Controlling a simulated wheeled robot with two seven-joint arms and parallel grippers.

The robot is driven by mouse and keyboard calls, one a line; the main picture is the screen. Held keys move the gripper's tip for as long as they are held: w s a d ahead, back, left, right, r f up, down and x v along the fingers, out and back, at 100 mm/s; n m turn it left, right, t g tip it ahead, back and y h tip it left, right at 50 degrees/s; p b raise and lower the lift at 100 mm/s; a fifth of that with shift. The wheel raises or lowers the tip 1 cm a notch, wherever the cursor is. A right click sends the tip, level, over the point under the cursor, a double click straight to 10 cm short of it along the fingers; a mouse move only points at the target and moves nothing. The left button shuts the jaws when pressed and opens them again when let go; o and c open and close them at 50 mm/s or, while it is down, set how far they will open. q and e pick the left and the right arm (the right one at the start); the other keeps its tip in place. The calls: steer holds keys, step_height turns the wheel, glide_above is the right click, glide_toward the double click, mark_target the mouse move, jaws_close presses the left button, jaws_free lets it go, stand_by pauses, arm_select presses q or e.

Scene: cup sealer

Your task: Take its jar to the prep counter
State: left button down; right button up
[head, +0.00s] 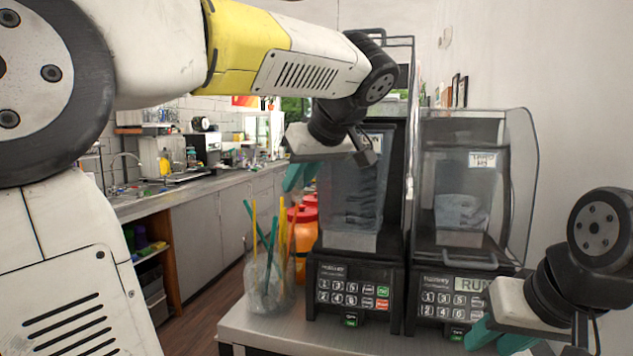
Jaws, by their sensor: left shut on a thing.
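The left blender's clear jar (352,205) stands upright on its black base (352,293). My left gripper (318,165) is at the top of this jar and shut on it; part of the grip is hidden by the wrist.
A clear cup of colored straws (268,285) and orange-red containers (303,235) stand left of the left blender. A long grey counter (205,182) with a sink and machines runs along the back left. My left arm crosses the upper left.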

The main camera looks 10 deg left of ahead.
arm_select(q)
steer(key=shift+r, duration=1.3)
steer(key=shift+f, duration=0.1)
